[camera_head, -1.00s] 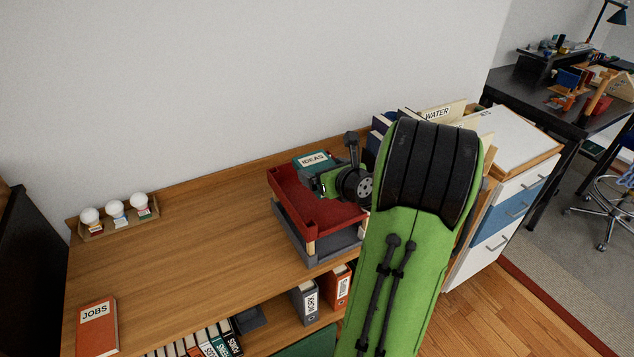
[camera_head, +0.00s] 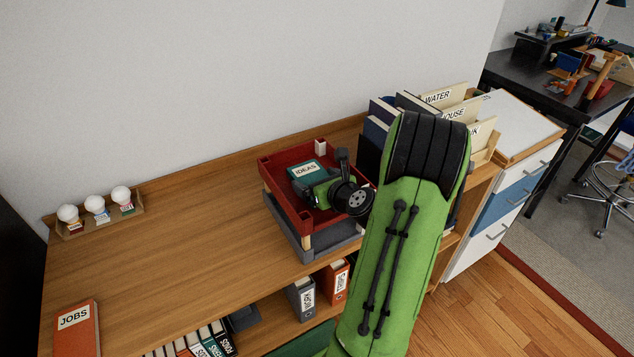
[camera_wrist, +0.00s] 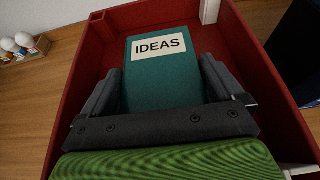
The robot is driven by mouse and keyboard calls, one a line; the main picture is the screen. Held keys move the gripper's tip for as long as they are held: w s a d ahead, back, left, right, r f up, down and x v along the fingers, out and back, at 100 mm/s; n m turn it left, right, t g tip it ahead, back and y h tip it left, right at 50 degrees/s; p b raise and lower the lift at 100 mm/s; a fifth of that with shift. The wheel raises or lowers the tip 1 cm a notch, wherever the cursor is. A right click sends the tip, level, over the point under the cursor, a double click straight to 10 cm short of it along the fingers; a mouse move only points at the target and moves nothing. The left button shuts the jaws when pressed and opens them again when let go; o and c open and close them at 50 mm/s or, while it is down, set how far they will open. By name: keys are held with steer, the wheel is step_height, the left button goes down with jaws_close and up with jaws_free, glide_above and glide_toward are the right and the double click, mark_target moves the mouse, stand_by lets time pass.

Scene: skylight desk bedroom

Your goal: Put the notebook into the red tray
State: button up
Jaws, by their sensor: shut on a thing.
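The notebook is teal with a white label reading IDEAS (camera_head: 303,174). It also shows large in the wrist view (camera_wrist: 160,72). My gripper (camera_head: 314,187) is shut on it, with one dark finger on each side of the cover in the wrist view (camera_wrist: 163,88). The red tray (camera_head: 268,178) is the upper of two stacked trays, and its walls frame the notebook in the wrist view (camera_wrist: 72,88). The notebook is within the tray's outline, low between the walls. I cannot tell whether it touches the tray floor. My wrist hides the tray's right front part.
A grey tray (camera_head: 288,228) sits below the red one on the wooden desk (camera_head: 180,240). Upright folders and books (camera_head: 440,97) stand close on the right. A holder with bulbs (camera_head: 97,216) and an orange JOBS book (camera_head: 75,325) are at left. The desk's middle is clear.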

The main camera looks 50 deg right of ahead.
steer(key=shift+f, duration=0.1)
steer(key=o, duration=0.8)
steer(key=shift+r, duration=0.25)
steer(key=b+v, duration=0.2)
steer(key=v, duration=0.9)
steer(key=shift+d+f, duration=0.1)
steer(key=shift+f, duration=0.1)
steer(key=shift+s+a+r, duration=0.25)
steer(key=shift+s+r, duration=0.1)
steer(key=shift+s, duration=0.1)
